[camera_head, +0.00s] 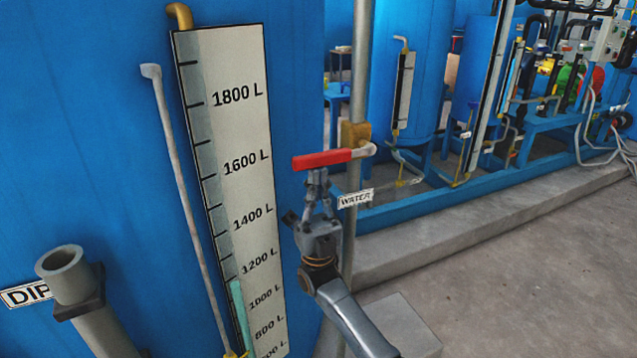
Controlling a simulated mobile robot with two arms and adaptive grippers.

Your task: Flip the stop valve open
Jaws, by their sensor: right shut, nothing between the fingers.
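The stop valve's red lever (322,159) sticks out level to the left from the brass valve body (355,133) on a grey vertical pipe (361,62). My right gripper (318,176) comes up from below. Its fingers are shut and empty, with the tips just under the red lever. I cannot tell whether the fingertips touch the lever. My left gripper is not in view.
A big blue tank (90,150) with a litre scale (232,130) fills the left. A grey open pipe (68,275) stands at lower left. A "WATER" tag (355,198) hangs beside my right gripper. Blue tanks stand behind; the floor (520,260) at right is clear.

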